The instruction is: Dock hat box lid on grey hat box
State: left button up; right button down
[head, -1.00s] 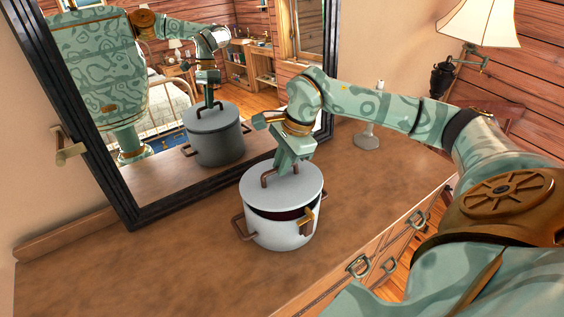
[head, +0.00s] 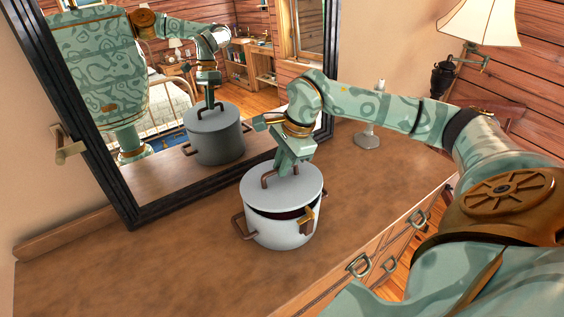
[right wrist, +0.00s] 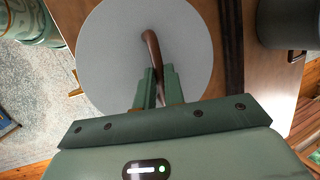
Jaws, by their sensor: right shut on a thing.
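The grey hat box (head: 280,233) stands upright on the wooden dresser top and looks like a pot with brown side handles. The round light grey hat box lid (head: 290,192) lies over its mouth, tilted. A dark gap shows between the lid's front edge and the box rim. My right gripper (head: 289,168) is shut on the lid's brown arched handle. In the right wrist view the lid (right wrist: 110,50) fills the middle and its handle (right wrist: 152,48) runs between my fingers (right wrist: 157,88). The lid hides the far rim. My left gripper is not in view.
A black-framed mirror (head: 97,137) leans behind the box and reflects my arm and the box. A candle holder (head: 368,138) and a lamp (head: 470,35) stand farther right. The dresser top (head: 150,262) is clear at left and front.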

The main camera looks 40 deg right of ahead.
aim_at(294, 178)
jog(key=shift+f, duration=0.25)
jog(key=shift+s+a+f+b, duration=0.1)
jog(key=shift+s+f+b, duration=0.2)
jog(key=shift+f, duration=0.25)
jog(key=c, duration=1.8)
grip_release()
jog(key=shift+f, duration=0.1)
jog(key=shift+o, duration=0.2)
jog(key=shift+w, duration=0.35)
jog(key=shift+p+v, duration=0.75)
jog(key=shift+v, duration=0.45)
jog(key=p+v, duration=0.7)
jog(key=v, duration=0.2)
